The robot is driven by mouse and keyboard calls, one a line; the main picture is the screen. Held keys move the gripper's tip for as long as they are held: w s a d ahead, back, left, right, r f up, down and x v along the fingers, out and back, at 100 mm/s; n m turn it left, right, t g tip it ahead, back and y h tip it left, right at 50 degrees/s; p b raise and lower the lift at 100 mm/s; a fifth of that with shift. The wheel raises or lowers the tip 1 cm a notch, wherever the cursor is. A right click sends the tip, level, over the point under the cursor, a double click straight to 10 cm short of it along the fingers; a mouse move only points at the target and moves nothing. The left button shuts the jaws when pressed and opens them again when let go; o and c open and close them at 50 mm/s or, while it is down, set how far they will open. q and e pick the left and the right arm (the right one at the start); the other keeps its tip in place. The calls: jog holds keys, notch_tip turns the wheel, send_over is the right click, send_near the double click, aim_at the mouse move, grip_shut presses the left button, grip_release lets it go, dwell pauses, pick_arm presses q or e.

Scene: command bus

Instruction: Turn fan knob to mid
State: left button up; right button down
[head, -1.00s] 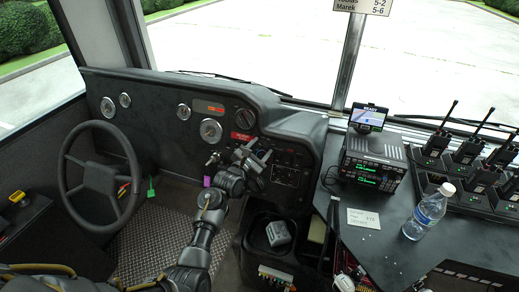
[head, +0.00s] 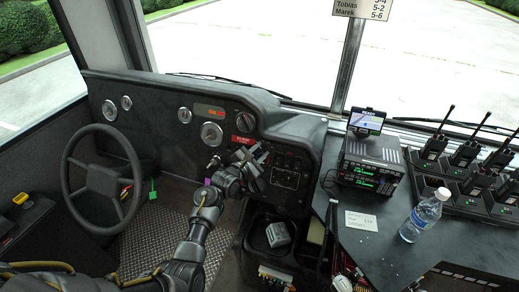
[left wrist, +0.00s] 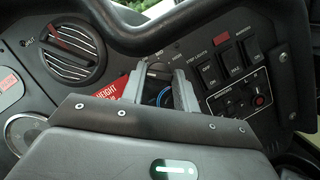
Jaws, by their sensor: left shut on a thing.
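The fan knob (left wrist: 156,76) is a small dark knob on the black dashboard. In the left wrist view it sits between my left gripper's two grey fingers, with small setting labels above it and a blue arc below it. My left gripper (left wrist: 158,90) is shut on the knob. In the head view the left gripper (head: 254,160) reaches the dashboard right of the steering wheel and hides the knob there. The fingers cover part of the dial, and I cannot tell which mark the knob points at. My right gripper is not in view.
A larger round ribbed knob (left wrist: 72,48) and a red label (left wrist: 108,91) lie left of the fingers. Rocker switches (left wrist: 228,62) lie to the right. The steering wheel (head: 68,190) is at left. A bottle (head: 420,218) and a radio unit (head: 368,165) stand on the right console.

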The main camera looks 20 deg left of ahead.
pick_arm(q)
jog(key=m+p, duration=0.1)
jog(key=m, duration=0.1)
jog(key=m+g+p, duration=0.1)
jog(key=m+p, duration=0.1)
jog(key=shift+a+r+g+h, duration=0.1)
jog(key=shift+r+g+h, duration=0.2)
jog(key=shift+r+h, duration=0.1)
jog(key=m+g+p, duration=0.1)
jog(key=m+p, duration=0.3)
jog(key=m, duration=0.1)
jog(key=shift+g, duration=0.4)
jog(key=m+g+p, duration=0.1)
jog(key=m+p, duration=0.1)
jog(key=m, duration=0.1)
jog(key=shift+p, duration=0.4)
jog(key=shift+w+m+g+y+p, duration=0.1)
jog(key=shift+m+g+y+p, duration=0.3)
jog(key=shift+m, duration=0.5)
jog(key=shift+m+g+y+p, duration=0.1)
jog(key=shift+m+g+p, duration=0.2)
jog(key=shift+m+p, duration=0.45)
jog(key=shift+m, duration=0.35)
jog(key=o, duration=1)
